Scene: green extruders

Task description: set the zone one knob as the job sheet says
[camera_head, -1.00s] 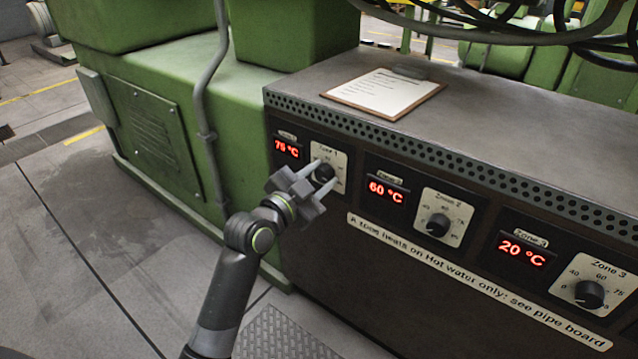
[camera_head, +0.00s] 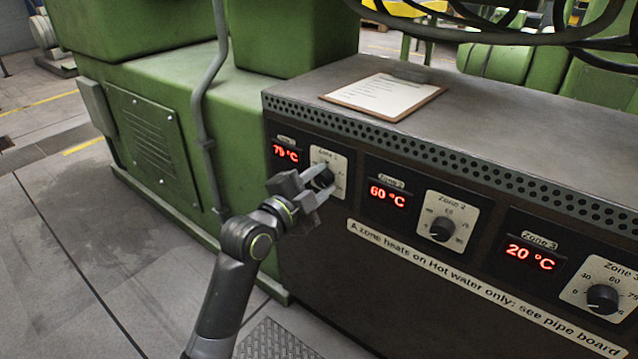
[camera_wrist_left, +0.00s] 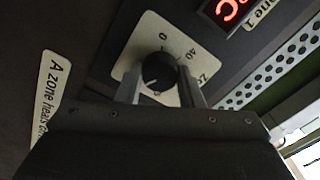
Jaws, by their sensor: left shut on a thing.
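The black zone one knob (camera_head: 325,174) sits on its pale dial plate (camera_head: 339,160) at the left end of the dark control panel. My left gripper (camera_head: 321,181) is shut on this knob. In the left wrist view the knob (camera_wrist_left: 159,69) lies between the two grey fingers, with a pale pointer mark on its lower left. The red zone one display (camera_head: 286,153) seems to read 79 °C. The job sheet (camera_head: 383,95) lies on a clipboard on top of the cabinet; its writing is too small to read. My right gripper is not in view.
The zone two knob (camera_head: 442,230) and its 60 °C display (camera_head: 388,197) are to the right. Farther right are the zone three knob (camera_head: 602,298) and its 20 °C display (camera_head: 530,257). A label strip (camera_head: 450,270) runs below. A green machine (camera_head: 150,130) stands left.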

